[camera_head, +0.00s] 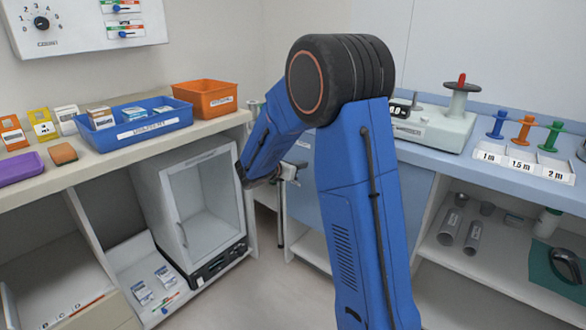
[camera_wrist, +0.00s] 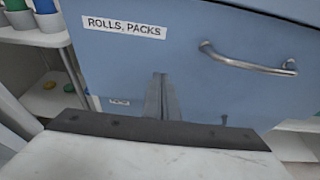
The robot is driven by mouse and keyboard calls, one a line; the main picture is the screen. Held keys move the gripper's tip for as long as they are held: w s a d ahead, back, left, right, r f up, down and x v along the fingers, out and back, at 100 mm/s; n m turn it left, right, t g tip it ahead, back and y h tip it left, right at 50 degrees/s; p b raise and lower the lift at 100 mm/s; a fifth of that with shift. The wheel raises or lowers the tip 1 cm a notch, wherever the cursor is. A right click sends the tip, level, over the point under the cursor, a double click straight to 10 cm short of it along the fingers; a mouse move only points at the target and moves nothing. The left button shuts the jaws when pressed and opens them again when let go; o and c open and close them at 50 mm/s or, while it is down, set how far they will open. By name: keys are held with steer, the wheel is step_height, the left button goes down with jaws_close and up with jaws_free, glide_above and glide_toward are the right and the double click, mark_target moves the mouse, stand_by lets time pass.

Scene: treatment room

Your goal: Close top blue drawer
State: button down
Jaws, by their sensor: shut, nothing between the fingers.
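The blue drawer front (camera_wrist: 240,95) fills much of the wrist view, with a "ROLLS, PACKS" label (camera_wrist: 124,27) and a curved metal handle (camera_wrist: 248,60). A smaller, lower label (camera_wrist: 119,101) shows under its bottom edge. How far the drawer stands out is unclear. My gripper (camera_wrist: 162,80) is shut and empty, its fingertips over the drawer front, left of the handle; contact cannot be told. In the head view my gripper (camera_head: 292,171) is beside the blue cabinet (camera_head: 306,207), largely hidden by my arm.
A blue tray (camera_head: 132,121) and an orange bin (camera_head: 206,98) rest on the left counter. The blue right counter (camera_head: 470,152) carries a white device and coloured spools. Bare floor shows between the cabinets.

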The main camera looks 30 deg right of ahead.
mark_target(310, 159)
steer(key=shift+w+d, duration=0.25)
steer(key=shift+d, duration=0.3)
steer(key=shift+w+d, duration=0.2)
steer(key=shift+d, duration=0.3)
steer(key=d, duration=0.1)
steer(key=w+d, duration=0.1)
steer(key=d, duration=0.1)
steer(key=shift+w+d, duration=0.2)
steer(key=shift+d, duration=0.05)
steer(key=shift+r, duration=0.15)
steer(key=shift+w, duration=0.1)
steer(key=shift+a, duration=0.1)
steer(key=shift+a, duration=0.2)
steer(key=f+v, duration=0.1)
steer(key=v, duration=1.2)
steer(key=shift+s+a, duration=0.3)
steer(key=shift+a, duration=0.15)
